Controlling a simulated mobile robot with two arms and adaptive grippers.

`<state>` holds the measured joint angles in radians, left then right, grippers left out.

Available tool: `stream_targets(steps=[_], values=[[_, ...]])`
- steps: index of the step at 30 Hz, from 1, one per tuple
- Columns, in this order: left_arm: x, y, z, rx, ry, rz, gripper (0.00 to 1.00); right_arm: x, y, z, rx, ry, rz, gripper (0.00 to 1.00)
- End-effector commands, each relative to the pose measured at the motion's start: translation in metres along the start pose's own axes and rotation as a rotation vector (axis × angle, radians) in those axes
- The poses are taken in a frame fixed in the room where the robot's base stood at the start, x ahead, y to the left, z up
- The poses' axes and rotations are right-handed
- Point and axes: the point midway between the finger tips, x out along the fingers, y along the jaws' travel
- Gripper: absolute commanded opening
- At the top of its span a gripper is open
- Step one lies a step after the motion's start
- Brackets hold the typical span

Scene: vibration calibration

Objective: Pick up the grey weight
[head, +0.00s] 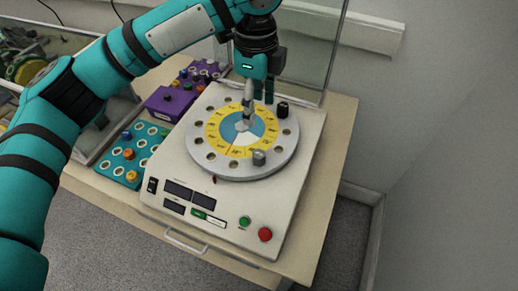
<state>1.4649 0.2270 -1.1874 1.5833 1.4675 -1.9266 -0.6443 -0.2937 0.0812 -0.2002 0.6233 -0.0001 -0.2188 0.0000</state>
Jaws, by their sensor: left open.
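The grey weight (259,158) is a small cylinder standing near the front right rim of the round dial plate (215,160). The plate is on top of the white calibration machine (165,165). My left gripper (258,99) is open and points down over the back part of the plate. It is behind the grey weight, apart from it, and holds nothing that I can see. A black weight (282,109) stands at the plate's back right, just right of the gripper's fingers. My right gripper is not in view.
A teal tray (108,171) with coloured knobs and a purple tray (163,104) lie left of the machine on the wooden table (335,130). A clear panel (310,45) stands behind the machine. Green (244,221) and red (265,234) buttons are at its front.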

Motion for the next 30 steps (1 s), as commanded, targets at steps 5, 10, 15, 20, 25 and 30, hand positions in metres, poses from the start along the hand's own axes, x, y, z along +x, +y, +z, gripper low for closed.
stream_targets(steps=[5, 10, 15, 20, 25, 30], values=[[0.019, 0.001, 0.002, 0.002, -0.006, 0.007, 0.57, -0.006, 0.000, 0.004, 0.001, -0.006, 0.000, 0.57], [0.056, 0.001, 0.002, 0.001, -0.004, 0.006, 0.57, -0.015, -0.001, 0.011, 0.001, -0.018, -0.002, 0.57], [0.091, 0.001, 0.001, 0.001, -0.004, 0.005, 0.57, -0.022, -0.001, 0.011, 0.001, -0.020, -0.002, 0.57], [0.113, 0.000, 0.001, 0.001, -0.004, 0.003, 0.57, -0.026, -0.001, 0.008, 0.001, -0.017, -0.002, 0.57], [0.122, -0.001, 0.000, 0.001, -0.004, 0.002, 0.57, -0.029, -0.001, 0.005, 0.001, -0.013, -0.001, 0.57], [0.145, -0.003, -0.002, 0.001, -0.005, 0.004, 0.57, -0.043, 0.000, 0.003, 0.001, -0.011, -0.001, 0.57]])
